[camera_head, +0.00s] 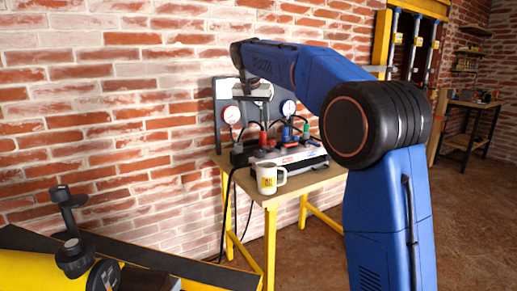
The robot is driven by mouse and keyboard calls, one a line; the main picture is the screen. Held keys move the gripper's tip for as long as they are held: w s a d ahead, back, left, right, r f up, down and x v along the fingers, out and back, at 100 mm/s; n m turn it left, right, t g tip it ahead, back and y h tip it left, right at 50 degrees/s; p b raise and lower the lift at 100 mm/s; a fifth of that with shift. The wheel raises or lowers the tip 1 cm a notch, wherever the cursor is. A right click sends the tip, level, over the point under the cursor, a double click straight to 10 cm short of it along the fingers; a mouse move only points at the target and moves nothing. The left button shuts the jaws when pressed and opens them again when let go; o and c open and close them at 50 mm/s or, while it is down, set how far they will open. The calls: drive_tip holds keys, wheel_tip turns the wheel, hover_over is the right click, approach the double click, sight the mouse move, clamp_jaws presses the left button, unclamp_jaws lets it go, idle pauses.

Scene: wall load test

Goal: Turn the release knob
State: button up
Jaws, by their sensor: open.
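A test unit (285,155) with a black and silver body stands on a wooden-topped table (310,182) against the brick wall. Small red, green and blue parts sit on its top; I cannot tell which one is the release knob. My blue arm reaches over from the right. My gripper (253,97) is open, above the unit and in front of the gauge panel. Its fingertips are small and hard to make out, and I see nothing held between them.
A dark panel (221,90) with two round gauges (232,115) (288,107) rises behind the unit. A white mug (269,179) stands at the table's front edge. Black cables hang at the table's left. Yellow equipment (35,270) fills the lower left. Open floor lies at right.

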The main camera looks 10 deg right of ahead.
sight(260, 150)
drive_tip(key=x, duration=1.3)
drive_tip(key=shift+d, duration=0.1)
drive_tip(key=c, duration=1)
